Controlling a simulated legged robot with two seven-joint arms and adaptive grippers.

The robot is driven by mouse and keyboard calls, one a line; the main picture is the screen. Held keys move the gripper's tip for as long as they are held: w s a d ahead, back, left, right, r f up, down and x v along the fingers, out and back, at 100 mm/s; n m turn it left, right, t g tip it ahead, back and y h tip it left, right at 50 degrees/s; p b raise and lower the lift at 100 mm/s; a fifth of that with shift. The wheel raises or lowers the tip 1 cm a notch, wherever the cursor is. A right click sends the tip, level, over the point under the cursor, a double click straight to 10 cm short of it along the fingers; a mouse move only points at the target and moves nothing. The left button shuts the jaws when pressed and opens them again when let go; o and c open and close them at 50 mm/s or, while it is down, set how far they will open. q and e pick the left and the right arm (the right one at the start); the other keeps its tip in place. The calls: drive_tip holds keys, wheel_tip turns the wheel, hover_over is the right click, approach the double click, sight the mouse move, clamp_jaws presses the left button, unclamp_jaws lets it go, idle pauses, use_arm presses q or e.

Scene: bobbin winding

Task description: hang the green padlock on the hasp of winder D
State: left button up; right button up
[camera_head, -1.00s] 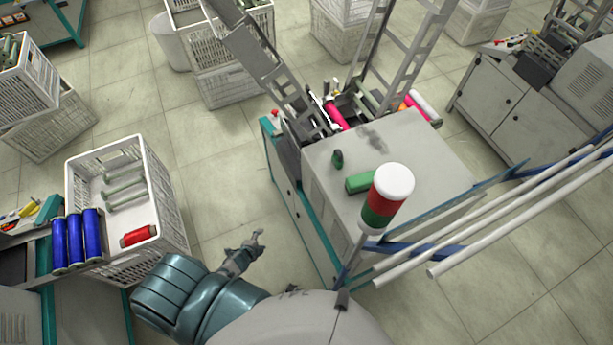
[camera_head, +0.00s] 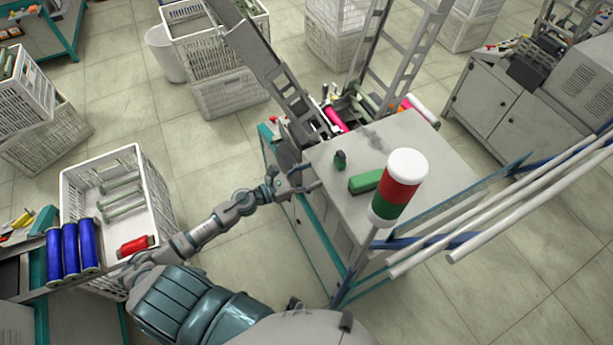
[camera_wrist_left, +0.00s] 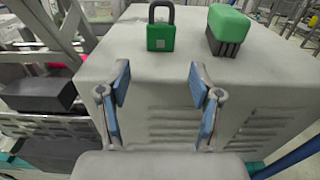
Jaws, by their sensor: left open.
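The green padlock (camera_head: 340,160) stands on the grey top of a winder cabinet (camera_head: 410,150). In the left wrist view the padlock (camera_wrist_left: 161,30) is upright with its dark shackle up, near the cabinet's edge. My left gripper (camera_head: 305,180) is open and empty at the side of the cabinet, short of the padlock. Its two blue-padded fingers (camera_wrist_left: 159,98) frame the space just below the padlock in the wrist view. I cannot make out a hasp or a letter D. My right gripper is not in view.
A green brush-like block (camera_head: 366,181) lies right of the padlock. A red, white and green signal lamp (camera_head: 399,188) rises in front. White rods (camera_head: 490,215) run at the right. A crate (camera_head: 150,200) with spools stands left.

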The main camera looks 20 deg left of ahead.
sight(340, 153)
use_arm(q)
drive_tip(key=p+x, duration=0.1)
drive_tip(key=x, duration=0.5)
drive_tip(key=shift+w+d+r+p, duration=0.1)
drive_tip(key=shift+w+d+p, duration=0.15)
drive_tip(key=shift+w+p, duration=0.15)
drive_tip(key=shift+w+d, duration=0.35)
clamp_jaws()
wheel_tip(340, 153, up, 5)
drive_tip(key=p, duration=0.4)
drive_tip(key=shift+p, duration=0.4)
